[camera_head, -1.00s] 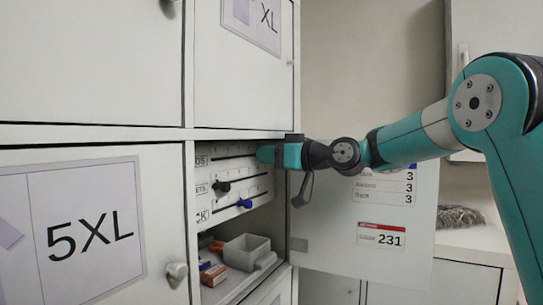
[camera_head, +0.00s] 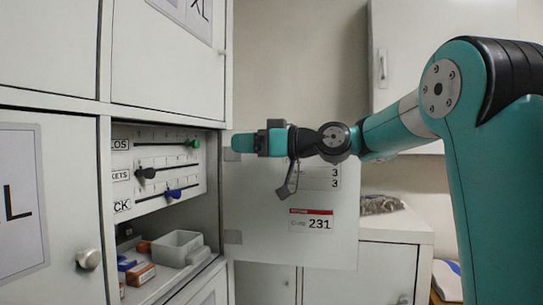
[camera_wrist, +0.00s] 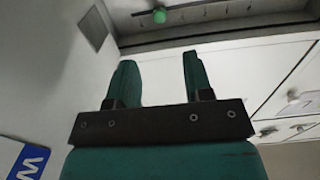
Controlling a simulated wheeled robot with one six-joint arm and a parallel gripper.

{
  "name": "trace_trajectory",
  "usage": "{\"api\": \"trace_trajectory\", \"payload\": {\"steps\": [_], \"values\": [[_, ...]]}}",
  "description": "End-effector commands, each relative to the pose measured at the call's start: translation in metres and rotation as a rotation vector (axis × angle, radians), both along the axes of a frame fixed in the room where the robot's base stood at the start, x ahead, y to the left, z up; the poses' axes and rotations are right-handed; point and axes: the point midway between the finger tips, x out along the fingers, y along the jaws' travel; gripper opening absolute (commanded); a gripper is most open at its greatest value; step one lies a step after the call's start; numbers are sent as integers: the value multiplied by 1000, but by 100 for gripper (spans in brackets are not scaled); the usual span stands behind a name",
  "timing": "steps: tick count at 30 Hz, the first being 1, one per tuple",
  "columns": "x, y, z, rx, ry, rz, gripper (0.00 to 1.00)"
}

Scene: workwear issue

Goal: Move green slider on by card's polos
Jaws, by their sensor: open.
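The green slider (camera_head: 193,143) sits near the right end of the top slot on a white panel (camera_head: 190,184), in the row whose label ends in "OS". It also shows at the top of the wrist view (camera_wrist: 160,16). The card (camera_head: 318,180) hangs on the open door; my arm covers part of it, two rows reading 3 show, and its polos line cannot be read. My gripper (camera_head: 238,142) is open and empty, right of the compartment opening and apart from the slider. In the wrist view its two fingers (camera_wrist: 158,75) stand apart below the slider.
A black slider (camera_head: 146,173) and a blue slider (camera_head: 174,193) sit in the lower rows. A grey bin (camera_head: 178,249) and small boxes (camera_head: 139,273) stand on the shelf below. The open door (camera_head: 270,235) with a 231 label is behind my gripper.

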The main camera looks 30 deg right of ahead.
Motion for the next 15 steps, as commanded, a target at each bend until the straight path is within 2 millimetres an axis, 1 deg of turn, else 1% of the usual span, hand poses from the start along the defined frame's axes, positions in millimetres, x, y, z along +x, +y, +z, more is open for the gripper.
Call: {"api": "trace_trajectory", "payload": {"steps": [1,6,10,15], "values": [[-9,-10,-4,0,-1,-7,47],[-32,-29,-2,1,1,-4,47],[-41,-36,-1,1,1,-2,47],[-45,-39,0,1,1,0,47]]}}
